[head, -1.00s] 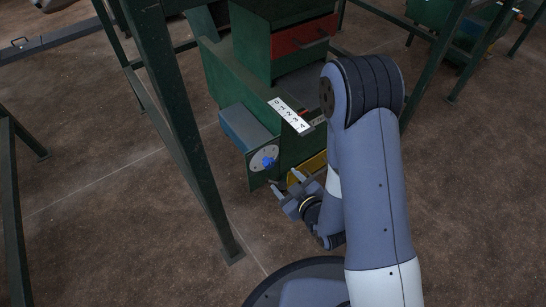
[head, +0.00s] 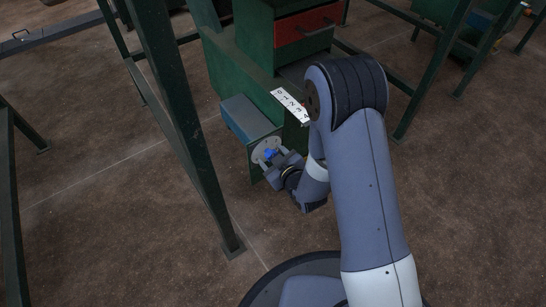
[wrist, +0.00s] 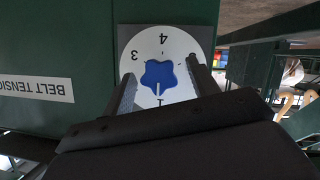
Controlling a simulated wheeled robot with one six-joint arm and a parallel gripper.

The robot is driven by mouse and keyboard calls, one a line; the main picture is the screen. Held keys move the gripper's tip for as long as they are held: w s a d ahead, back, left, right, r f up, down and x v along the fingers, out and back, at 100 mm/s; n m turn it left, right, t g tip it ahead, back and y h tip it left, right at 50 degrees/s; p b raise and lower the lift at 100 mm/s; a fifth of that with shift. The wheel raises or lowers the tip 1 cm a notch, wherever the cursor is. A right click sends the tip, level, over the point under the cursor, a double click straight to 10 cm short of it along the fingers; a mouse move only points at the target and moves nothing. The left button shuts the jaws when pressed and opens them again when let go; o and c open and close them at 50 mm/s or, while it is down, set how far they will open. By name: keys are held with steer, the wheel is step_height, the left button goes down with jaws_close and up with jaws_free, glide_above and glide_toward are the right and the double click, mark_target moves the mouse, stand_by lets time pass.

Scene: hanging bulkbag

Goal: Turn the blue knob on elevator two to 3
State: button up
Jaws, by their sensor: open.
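The blue knob (head: 270,153) sits on a round pale dial on the side of a green machine box. In the wrist view the blue knob (wrist: 158,75) is close and the picture is upside down. The numbers 3, 4 and 1 show on the dial (wrist: 147,42); the knob's white mark points at 1. My gripper (wrist: 161,72) is open, with one finger on each side of the knob; I cannot tell whether they touch it. In the head view my gripper (head: 274,164) is at the dial. No elevator number is readable.
A "BELT TENSION" label (wrist: 37,85) is beside the dial. A green post (head: 180,130) stands left of the box.

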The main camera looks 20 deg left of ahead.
steer(key=shift+c, duration=0.4)
steer(key=c, duration=0.9)
